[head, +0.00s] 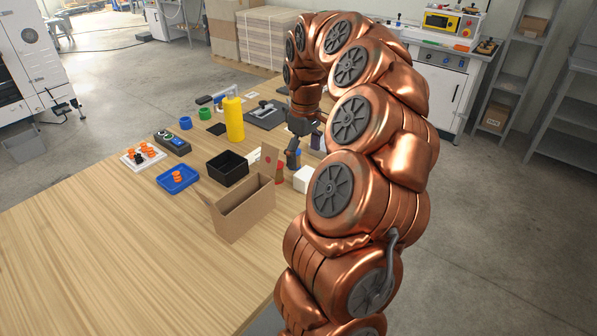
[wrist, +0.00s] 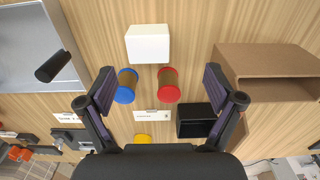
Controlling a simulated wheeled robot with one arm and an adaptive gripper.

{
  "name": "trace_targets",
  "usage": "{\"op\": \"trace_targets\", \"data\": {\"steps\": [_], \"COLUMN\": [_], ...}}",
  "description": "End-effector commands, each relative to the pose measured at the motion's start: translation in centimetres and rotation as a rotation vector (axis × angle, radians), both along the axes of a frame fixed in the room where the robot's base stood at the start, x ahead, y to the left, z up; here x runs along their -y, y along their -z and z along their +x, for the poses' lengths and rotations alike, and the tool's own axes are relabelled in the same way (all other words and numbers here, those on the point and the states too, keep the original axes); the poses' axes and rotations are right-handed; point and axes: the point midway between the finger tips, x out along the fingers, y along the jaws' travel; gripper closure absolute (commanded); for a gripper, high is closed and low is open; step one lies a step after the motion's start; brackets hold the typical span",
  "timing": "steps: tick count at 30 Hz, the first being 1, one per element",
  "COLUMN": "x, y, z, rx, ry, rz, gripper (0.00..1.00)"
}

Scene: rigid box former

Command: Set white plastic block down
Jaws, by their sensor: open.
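The white plastic block (wrist: 148,43) rests on the wooden table in the wrist view, ahead of my gripper and apart from it. In the head view the white block (head: 302,179) shows beside my arm, which partly hides it. My gripper (wrist: 160,84) is open with nothing held between its fingers. In the head view my gripper (head: 294,145) hangs over the table, its fingers partly hidden by the arm.
A blue-ended cylinder (wrist: 125,86) and a red-ended cylinder (wrist: 168,86) stand between the fingers' lines of view. An open cardboard box (head: 242,211), black bin (head: 228,168), blue tray (head: 177,180) and yellow bottle (head: 234,119) are nearby. The table's left front is clear.

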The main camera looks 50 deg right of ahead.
Motion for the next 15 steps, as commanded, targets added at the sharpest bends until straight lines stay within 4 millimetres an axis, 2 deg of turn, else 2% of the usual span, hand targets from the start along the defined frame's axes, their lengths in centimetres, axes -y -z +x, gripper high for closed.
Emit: {"op": "trace_targets", "data": {"steps": [4,15], "x": [1.4,1.4], "y": [0.3,3.0], "z": [-0.4,-0.4], "rx": [-0.004,-0.005], "ry": [0.015,0.013], "rz": [-0.003,-0.002], "gripper": [0.08,0.08]}}
